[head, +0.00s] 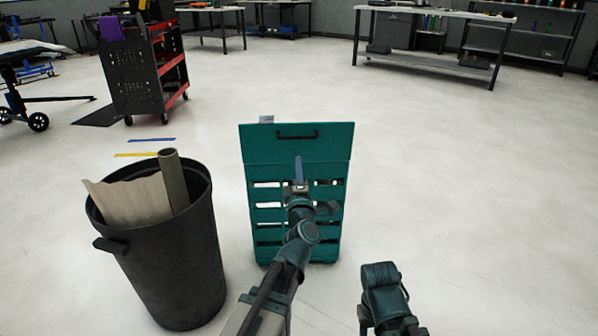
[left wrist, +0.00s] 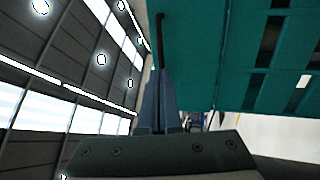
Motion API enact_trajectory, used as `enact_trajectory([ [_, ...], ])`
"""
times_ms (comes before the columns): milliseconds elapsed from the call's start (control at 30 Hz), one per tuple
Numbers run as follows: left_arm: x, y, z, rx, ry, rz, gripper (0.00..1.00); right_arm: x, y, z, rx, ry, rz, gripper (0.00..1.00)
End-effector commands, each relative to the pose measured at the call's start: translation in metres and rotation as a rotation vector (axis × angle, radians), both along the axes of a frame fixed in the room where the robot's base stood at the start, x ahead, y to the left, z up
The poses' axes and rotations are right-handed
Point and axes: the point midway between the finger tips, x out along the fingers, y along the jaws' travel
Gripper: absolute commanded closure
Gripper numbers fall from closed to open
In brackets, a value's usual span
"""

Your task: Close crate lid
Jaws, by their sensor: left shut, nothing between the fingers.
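The teal crate (head: 296,222) stands upright on the floor in the middle of the head view, with slot openings down its face. Its solid teal lid panel (head: 262,148), with a black handle (head: 297,135), shows at the top; I cannot tell its exact angle. My left gripper (head: 298,163) is in front of the crate just below the handle, fingers together and empty. In the left wrist view the shut fingers (left wrist: 157,108) point along the teal surface (left wrist: 205,60), with the handle (left wrist: 159,30) beyond the tips. I cannot tell whether they touch the panel.
A dark bin (head: 165,262) holding a cardboard sheet (head: 132,202) and a tube (head: 174,180) stands close left of the crate. A red and black tool cart (head: 140,70) is farther back left. A workbench (head: 432,45) stands at the back right. Floor right of the crate is clear.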

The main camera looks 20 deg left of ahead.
Motion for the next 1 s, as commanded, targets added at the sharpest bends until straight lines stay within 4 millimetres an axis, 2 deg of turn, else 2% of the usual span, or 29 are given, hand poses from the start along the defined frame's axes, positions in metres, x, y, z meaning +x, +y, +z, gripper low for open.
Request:
enact_trajectory([
  [33, 0.016, 0.004, 0.006, 0.001, 0.0, 0.001, 1.0, 0.0, 0.0, 0.006, 0.0, 0.0, 0.0, 0.5],
  [100, 0.029, 0.008, 0.009, 0.0, 0.001, 0.001, 1.0, 0.0, 0.0, 0.009, 0.0, 0.001, 0.0, 0.5],
  [400, 0.068, 0.021, 0.019, 0.001, 0.001, 0.0, 1.0, 0.0, 0.0, 0.019, -0.001, 0.002, 0.0, 0.5],
  [600, 0.077, 0.024, 0.021, 0.001, 0.001, -0.001, 1.0, 0.0, 0.0, 0.021, -0.001, 0.002, 0.0, 0.5],
  [1000, 0.078, 0.025, 0.021, 0.001, 0.002, -0.001, 1.0, 0.0, 0.0, 0.022, -0.001, 0.002, 0.0, 0.5],
])
